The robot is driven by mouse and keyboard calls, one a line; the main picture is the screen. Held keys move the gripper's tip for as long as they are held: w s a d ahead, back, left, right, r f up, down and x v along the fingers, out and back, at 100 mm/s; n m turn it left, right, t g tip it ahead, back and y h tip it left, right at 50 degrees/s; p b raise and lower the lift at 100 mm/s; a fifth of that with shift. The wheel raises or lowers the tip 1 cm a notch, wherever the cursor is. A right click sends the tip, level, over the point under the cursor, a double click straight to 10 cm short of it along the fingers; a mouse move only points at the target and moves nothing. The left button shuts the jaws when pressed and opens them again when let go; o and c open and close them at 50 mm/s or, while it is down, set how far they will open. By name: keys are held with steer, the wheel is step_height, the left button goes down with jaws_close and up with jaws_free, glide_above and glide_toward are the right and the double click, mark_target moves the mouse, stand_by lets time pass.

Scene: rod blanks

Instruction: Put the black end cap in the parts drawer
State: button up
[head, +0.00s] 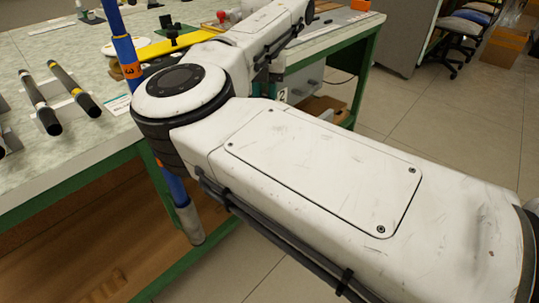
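My gripper is out of view. I cannot make out a loose black end cap. Two rods, one with a white band (39,101) and one with a yellow band (73,88), lie on light supports on the bench at left, their near ends black. A grey drawer-like unit (309,77) with a "2" label shows under the bench, partly behind my arm. I cannot tell if it is the parts drawer or if it is open.
The bench (60,155) has a speckled top and green frame. A blue pole (125,48) stands upright at its edge. A yellow bar (178,45) and red knob (221,16) lie beyond. Chairs (467,25) and a cardboard box (503,47) stand back right; floor between is clear.

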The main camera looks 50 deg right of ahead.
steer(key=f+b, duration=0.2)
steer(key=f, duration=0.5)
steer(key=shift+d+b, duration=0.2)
steer(key=shift+b, duration=0.1)
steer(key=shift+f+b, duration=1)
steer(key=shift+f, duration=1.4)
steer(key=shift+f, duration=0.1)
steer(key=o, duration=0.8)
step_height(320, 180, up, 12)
steer(key=p, duration=0.4)
